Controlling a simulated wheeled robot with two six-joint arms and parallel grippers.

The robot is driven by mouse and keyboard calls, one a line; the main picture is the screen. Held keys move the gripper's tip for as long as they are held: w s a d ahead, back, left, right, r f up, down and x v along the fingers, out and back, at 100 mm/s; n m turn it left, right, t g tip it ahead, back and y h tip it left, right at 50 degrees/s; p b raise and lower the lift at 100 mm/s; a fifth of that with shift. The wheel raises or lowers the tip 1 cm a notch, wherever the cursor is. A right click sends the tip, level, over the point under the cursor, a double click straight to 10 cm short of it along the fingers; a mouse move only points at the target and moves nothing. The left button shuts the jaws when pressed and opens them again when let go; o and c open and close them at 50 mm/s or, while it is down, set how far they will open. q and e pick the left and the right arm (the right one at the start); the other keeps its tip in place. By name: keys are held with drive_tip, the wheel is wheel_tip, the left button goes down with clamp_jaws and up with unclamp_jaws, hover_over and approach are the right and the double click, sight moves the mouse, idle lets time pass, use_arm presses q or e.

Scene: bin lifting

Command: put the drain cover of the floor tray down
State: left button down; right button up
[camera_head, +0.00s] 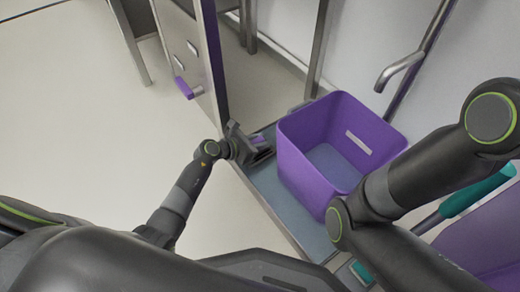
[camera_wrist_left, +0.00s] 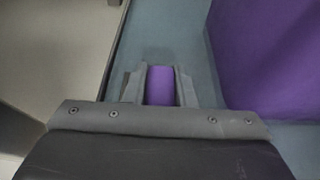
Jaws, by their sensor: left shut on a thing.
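The floor tray (camera_head: 270,187) is a blue-grey sheet with a pale metal edge; it also shows in the left wrist view (camera_wrist_left: 178,35). My left gripper (camera_head: 260,146) is over the tray's left part, left of the purple bin. It is shut on a small purple piece, the drain cover (camera_wrist_left: 160,86), which sits between the two fingers (camera_wrist_left: 160,75). Only part of the piece shows, and I cannot tell whether it touches the tray. My right arm crosses the right side of the head view, but its gripper is not in view.
An open purple bin (camera_head: 305,163) stands on the tray to the right of my left gripper. A metal post (camera_head: 212,65) and a cabinet with a purple handle (camera_head: 185,88) stand behind. A metal pipe (camera_head: 400,68) is at the back right. Pale floor at left is clear.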

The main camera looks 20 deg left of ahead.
use_arm(q)
drive_tip(key=shift+f+b, duration=0.9)
drive_tip(key=shift+f, duration=0.45)
drive_tip(key=shift+f, duration=0.25)
drive_tip(key=c, duration=1.2)
unclamp_jaws()
drive_tip(key=shift+r, duration=0.15)
drive_tip(key=shift+s+a+r+p, duration=0.1)
drive_tip(key=shift+s+r+p, duration=0.05)
drive_tip(key=shift+r+p, duration=0.15)
drive_tip(key=p+v, duration=0.5)
drive_tip(key=v, duration=0.6)
drive_tip(key=shift+s+a+p, duration=0.15)
drive_tip(key=shift+s+p, duration=0.05)
drive_tip(key=shift+p, duration=0.15)
